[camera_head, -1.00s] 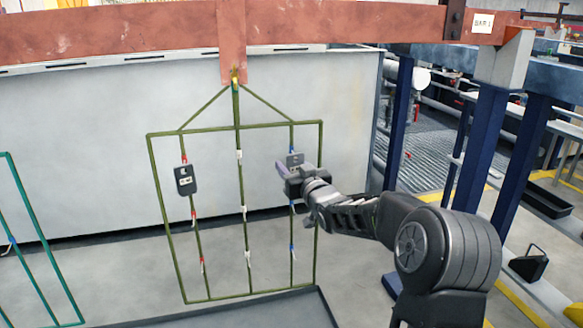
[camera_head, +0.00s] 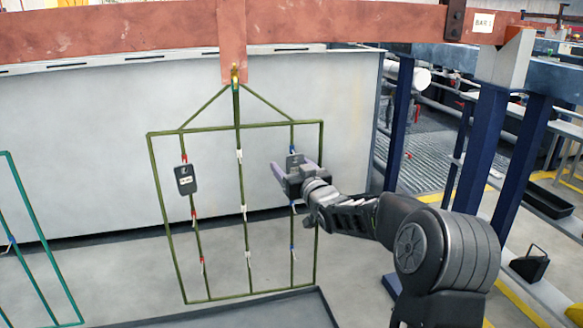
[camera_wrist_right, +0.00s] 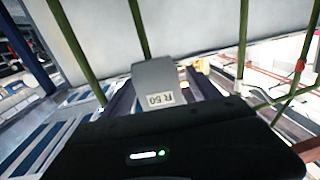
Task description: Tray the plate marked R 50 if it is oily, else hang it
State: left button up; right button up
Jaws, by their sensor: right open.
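The grey plate marked R 50 (camera_wrist_right: 155,82) shows in the right wrist view, its label readable but turned over. In the head view this plate (camera_head: 294,160) is at the upper hook of the rack's right-hand rod, partly hidden by my gripper. Its visible face looks plain matt grey; I cannot tell whether it is oily. My right gripper (camera_head: 293,172) is open, its fingers close around or just in front of the plate; contact is unclear. The olive-green rack (camera_head: 238,128) hangs from the red-brown bar (camera_head: 130,34). My left gripper is out of view.
A dark plate (camera_head: 186,179) with a small label hangs on the rack's left rod. Several lower hooks are empty. A grey tray edge (camera_head: 270,308) lies below. Blue posts (camera_head: 480,150) stand at right.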

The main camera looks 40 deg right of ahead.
jog(key=shift+s, duration=0.15)
jog(key=p+v, duration=0.1)
jog(key=v, duration=0.5)
jog(key=shift+s+r, duration=0.1)
jog(key=shift+s, duration=0.05)
jog(key=shift+s+a+p, duration=0.2)
jog(key=shift+s+p, duration=0.1)
jog(key=shift+s, duration=0.3)
